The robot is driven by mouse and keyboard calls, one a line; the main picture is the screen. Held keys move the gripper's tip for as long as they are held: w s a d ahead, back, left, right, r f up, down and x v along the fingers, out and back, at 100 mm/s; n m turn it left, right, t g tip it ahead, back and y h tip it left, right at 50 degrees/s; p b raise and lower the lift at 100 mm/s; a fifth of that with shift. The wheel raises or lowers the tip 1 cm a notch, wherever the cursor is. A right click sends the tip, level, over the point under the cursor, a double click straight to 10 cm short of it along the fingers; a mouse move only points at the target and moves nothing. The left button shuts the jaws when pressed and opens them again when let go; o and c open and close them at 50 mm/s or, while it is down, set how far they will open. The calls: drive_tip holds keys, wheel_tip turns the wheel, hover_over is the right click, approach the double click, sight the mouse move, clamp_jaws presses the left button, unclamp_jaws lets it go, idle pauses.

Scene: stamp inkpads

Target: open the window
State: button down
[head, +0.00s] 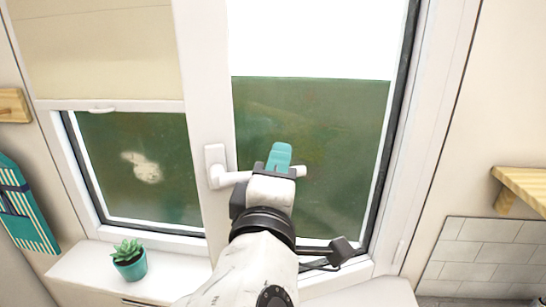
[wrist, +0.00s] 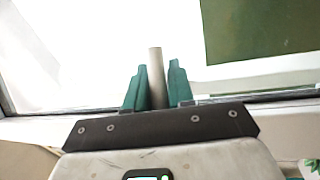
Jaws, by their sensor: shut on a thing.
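The white window (head: 210,80) has two panes side by side. Its white handle (head: 216,165) sits on the middle frame, and its lever points sideways to the right. My gripper (head: 280,158), with teal fingers, is shut on the lever near its free end. In the wrist view the lever (wrist: 156,75) stands between the two teal fingers of my gripper (wrist: 157,90). My arm hides the lower part of the middle frame. I cannot tell if the right pane (head: 330,150) stands slightly ajar.
A small succulent in a teal pot (head: 130,262) stands on the white sill (head: 75,268) at the left. A beige blind (head: 95,45) covers the upper left pane. A wooden shelf (head: 522,185) juts out at the right. A teal striped board (head: 22,210) hangs at the left.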

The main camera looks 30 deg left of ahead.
drive_tip(key=shift+s+a+f, duration=0.15)
drive_tip(key=shift+s+f, duration=0.05)
drive_tip(key=c, duration=1.3)
unclamp_jaws()
drive_tip(key=shift+o, duration=1.1)
drive_tip(key=shift+r, duration=0.1)
drive_tip(key=b+v, duration=0.2)
drive_tip(key=v, duration=0.8)
drive_tip(key=shift+s+d+b, duration=0.2)
drive_tip(key=shift+s+b, duration=0.1)
drive_tip(key=shift+b, duration=0.1)
drive_tip(key=shift+c, duration=0.3)
